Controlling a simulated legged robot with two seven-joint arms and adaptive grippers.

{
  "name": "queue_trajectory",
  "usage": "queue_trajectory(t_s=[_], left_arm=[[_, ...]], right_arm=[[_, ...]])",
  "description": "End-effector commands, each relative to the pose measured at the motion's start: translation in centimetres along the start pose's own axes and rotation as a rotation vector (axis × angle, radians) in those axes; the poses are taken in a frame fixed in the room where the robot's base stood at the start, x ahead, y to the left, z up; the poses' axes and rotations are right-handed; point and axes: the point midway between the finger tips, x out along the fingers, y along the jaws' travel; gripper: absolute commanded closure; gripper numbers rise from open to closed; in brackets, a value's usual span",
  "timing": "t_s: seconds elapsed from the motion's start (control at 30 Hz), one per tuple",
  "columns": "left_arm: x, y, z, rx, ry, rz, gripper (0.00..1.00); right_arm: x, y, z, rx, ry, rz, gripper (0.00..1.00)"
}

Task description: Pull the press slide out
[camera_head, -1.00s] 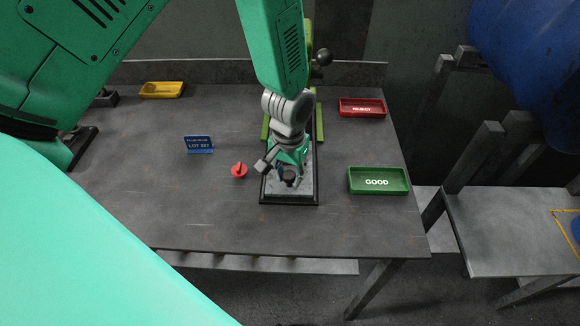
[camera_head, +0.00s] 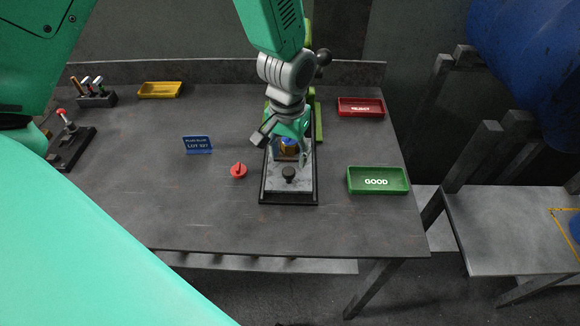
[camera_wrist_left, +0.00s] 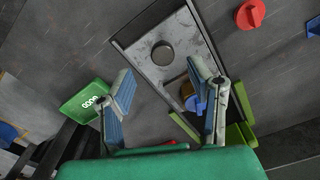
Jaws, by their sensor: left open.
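The press slide (camera_head: 289,187) is a pale grey plate in a dark frame, extending toward the front of the bench from the green press (camera_head: 318,120). A black round knob (camera_head: 289,175) stands near its front end and also shows in the left wrist view (camera_wrist_left: 162,53). A blue and gold piece (camera_head: 288,146) is farther back on the slide. My left gripper (camera_head: 284,148) is above the slide, behind the knob, with its fingers apart. In the left wrist view my open gripper (camera_wrist_left: 162,90) has nothing held between its fingers. My right gripper is not in view.
A green GOOD tray (camera_head: 378,190) and a red REJECT tray (camera_head: 361,112) stand to the right. A red knob (camera_head: 239,171) and blue LOT sign (camera_head: 198,144) stand left of the slide. A yellow tray (camera_head: 160,94) and tool rack (camera_head: 96,99) are at the back left.

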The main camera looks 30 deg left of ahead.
Motion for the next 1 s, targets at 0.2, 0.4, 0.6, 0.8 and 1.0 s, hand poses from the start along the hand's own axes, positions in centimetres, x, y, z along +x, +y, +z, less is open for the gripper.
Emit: queue_trajectory(t_s=[0.2, 0.4, 0.6, 0.8, 1.0], left_arm=[[-3.9, 0.2, -0.1, 0.001, 0.003, 0.0, 0.53], [-5.2, 0.2, 0.0, 0.001, 0.001, -0.001, 0.53], [-5.3, 0.2, 0.0, 0.001, 0.0, -0.001, 0.53], [-5.3, 0.2, 0.0, 0.001, 0.0, -0.001, 0.53], [-5.3, 0.2, 0.0, 0.001, 0.0, -0.001, 0.53]], right_arm=[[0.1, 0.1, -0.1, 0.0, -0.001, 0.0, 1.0], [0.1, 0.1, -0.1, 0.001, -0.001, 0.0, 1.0], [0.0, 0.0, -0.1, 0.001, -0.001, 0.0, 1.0], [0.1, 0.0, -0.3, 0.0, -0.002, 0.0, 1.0], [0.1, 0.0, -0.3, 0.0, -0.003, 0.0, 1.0]])
